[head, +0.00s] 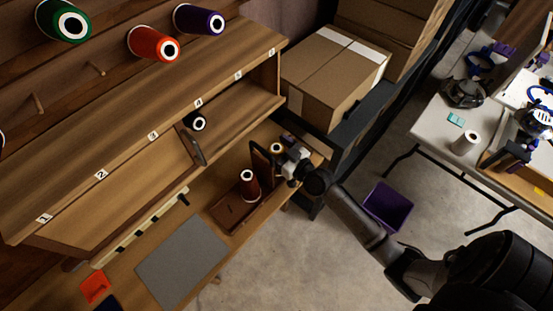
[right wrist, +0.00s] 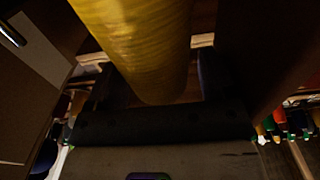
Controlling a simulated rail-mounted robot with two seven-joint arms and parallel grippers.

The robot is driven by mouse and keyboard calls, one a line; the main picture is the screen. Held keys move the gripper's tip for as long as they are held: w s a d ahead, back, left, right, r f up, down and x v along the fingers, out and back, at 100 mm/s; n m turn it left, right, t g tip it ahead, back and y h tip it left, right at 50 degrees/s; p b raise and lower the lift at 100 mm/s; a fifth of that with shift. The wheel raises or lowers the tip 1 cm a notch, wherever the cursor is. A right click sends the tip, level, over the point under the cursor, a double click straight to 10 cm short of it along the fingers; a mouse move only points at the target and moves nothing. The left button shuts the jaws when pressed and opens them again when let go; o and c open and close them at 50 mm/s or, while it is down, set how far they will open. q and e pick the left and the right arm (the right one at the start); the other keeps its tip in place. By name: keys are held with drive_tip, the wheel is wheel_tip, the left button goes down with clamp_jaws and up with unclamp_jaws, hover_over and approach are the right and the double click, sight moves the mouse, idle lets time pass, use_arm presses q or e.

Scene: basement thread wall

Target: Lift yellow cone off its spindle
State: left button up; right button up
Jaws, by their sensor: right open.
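The yellow cone (head: 276,148) shows as a small patch at the right end of the lower wooden bench, mostly hidden by my right gripper and a dark upright panel. In the right wrist view the yellow cone (right wrist: 135,45) is large and close, between the two fingers. My right gripper (head: 284,157) is at the cone with its jaws open; in the right wrist view the gripper (right wrist: 145,55) has a finger on either side of the cone. Whether a finger touches it, I cannot tell. The spindle is hidden. My left gripper is not in view.
A dark red cone (head: 249,187) stands in a wooden tray (head: 228,212) left of the gripper. A dark upright panel (head: 261,163) stands close beside it. A numbered shelf (head: 130,135) overhangs the bench. Cardboard boxes (head: 325,75) stand behind. A grey mat (head: 182,262) is bare.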

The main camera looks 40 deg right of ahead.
drive_tip(key=shift+c, duration=0.3)
drive_tip(key=c, duration=1.3)
drive_tip(key=shift+o, duration=0.2)
drive_tip(key=shift+r, duration=0.15)
